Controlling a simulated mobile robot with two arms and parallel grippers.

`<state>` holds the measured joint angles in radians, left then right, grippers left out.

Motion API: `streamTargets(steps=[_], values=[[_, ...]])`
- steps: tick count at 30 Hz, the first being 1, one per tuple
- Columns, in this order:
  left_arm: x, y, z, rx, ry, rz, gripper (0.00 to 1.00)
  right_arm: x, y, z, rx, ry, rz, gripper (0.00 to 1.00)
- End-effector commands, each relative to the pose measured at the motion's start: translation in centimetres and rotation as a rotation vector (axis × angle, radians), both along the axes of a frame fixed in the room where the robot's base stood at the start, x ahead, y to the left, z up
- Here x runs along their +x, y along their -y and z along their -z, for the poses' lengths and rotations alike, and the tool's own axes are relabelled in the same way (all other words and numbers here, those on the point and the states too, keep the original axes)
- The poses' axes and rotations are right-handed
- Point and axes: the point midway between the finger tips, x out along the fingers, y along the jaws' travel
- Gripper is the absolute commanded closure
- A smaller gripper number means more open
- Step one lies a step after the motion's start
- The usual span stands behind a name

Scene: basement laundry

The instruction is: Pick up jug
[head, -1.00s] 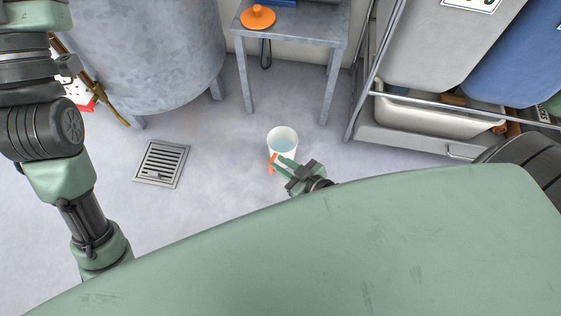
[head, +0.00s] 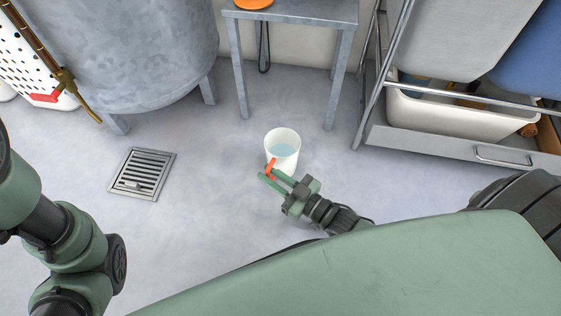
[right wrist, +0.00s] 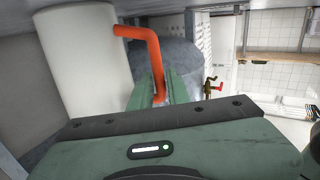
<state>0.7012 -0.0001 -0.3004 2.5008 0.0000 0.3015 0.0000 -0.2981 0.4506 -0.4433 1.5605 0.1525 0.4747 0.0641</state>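The jug (head: 283,140) is a white, round, open-topped vessel with pale blue liquid inside and an orange handle (head: 272,164). It stands upright on the floor in the head view. In the right wrist view the jug's white wall (right wrist: 85,62) fills the left side. My right gripper (head: 268,173) is at the handle, its two green fingers apart with the orange handle between them. The handle also shows between the fingers in the right wrist view (right wrist: 154,60). I see no clear grip on it. My left arm shows at the left, but its gripper is out of view.
A metal floor drain (head: 142,173) lies left of the jug. A large galvanized tank (head: 140,50) on legs and a grey metal table (head: 290,15) stand behind. A rack with a white bin (head: 440,113) is at the right. Floor around the jug is clear.

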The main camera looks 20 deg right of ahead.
Motion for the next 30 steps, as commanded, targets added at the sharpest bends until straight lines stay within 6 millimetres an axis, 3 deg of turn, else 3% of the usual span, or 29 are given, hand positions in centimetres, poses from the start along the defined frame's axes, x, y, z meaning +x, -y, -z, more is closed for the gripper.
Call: streamTargets(steps=[3,9,15,18,30], values=[[0.1,0.0,1.7,0.000,-0.002,0.000,0.62,1.8,-1.0,0.4,0.001,0.004,0.000,0.83],[0.1,0.0,2.5,0.000,-0.002,0.000,0.62,3.3,-1.8,0.2,0.001,0.000,0.000,0.83],[0.1,0.0,2.3,0.000,-0.002,0.000,0.62,3.3,-1.9,0.0,0.000,-0.001,0.000,0.83],[0.1,0.0,2.3,0.000,-0.002,0.000,0.62,3.3,-1.8,0.0,0.000,-0.001,0.000,1.00],[0.1,0.0,2.3,0.000,-0.002,0.000,0.62,3.3,-1.8,0.1,-0.001,-0.002,0.000,1.00]])
